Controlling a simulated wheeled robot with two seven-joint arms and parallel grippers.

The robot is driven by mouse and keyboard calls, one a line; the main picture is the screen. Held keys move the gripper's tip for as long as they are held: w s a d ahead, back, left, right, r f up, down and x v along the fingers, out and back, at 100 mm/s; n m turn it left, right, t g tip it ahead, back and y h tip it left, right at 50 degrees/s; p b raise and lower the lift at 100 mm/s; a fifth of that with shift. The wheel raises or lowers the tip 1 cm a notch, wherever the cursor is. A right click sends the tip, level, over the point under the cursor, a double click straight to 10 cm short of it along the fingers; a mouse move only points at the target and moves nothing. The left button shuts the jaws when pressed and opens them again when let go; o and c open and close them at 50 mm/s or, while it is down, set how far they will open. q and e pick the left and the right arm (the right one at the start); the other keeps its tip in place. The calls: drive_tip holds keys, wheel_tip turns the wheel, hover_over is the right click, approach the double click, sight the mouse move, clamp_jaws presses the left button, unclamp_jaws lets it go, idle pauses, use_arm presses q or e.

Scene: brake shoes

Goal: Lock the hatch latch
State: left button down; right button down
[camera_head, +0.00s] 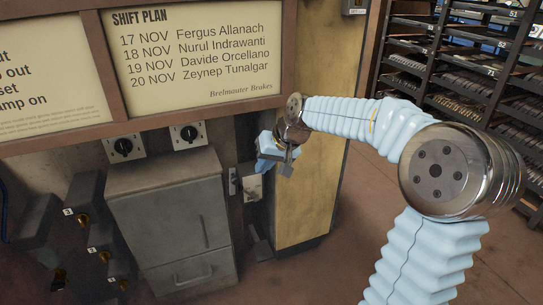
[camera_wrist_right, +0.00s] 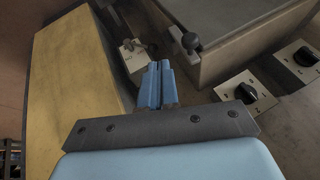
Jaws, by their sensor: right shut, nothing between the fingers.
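My right gripper (camera_head: 264,164) is in front of the wall beside the grey cabinet. In the right wrist view its blue fingers (camera_wrist_right: 157,85) are together with nothing between them. A small pale fitting (camera_head: 250,186) is just below the gripper; it also shows beyond the fingertips in the right wrist view (camera_wrist_right: 133,54), apart from them. A dark round knob (camera_wrist_right: 191,41) sits at the edge of the grey cabinet (camera_wrist_right: 235,30), right of the fingertips. I cannot tell which of these is the hatch latch, or its position. My left gripper is not in view.
The grey cabinet (camera_head: 172,205) has a front handle. Two rotary switches (camera_head: 123,147) (camera_head: 188,134) are above it, below the shift plan board (camera_head: 200,55). A yellow panel (camera_head: 308,195) stands to the right. Numbered fittings (camera_head: 82,217) are at left. Shelves (camera_head: 455,55) stand at the back right.

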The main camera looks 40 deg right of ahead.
drive_tip(key=shift+w+a+f, duration=0.65)
drive_tip(key=shift+a+f, duration=0.05)
drive_tip(key=shift+a, duration=0.2)
drive_tip(key=shift+w+a+f, duration=0.6)
drive_tip(key=shift+a+f, duration=0.05)
drive_tip(key=shift+a, duration=0.2)
drive_tip(key=shift+a+r, duration=0.1)
drive_tip(key=shift+a+h+p, duration=0.25)
drive_tip(key=shift+h+p, duration=0.05)
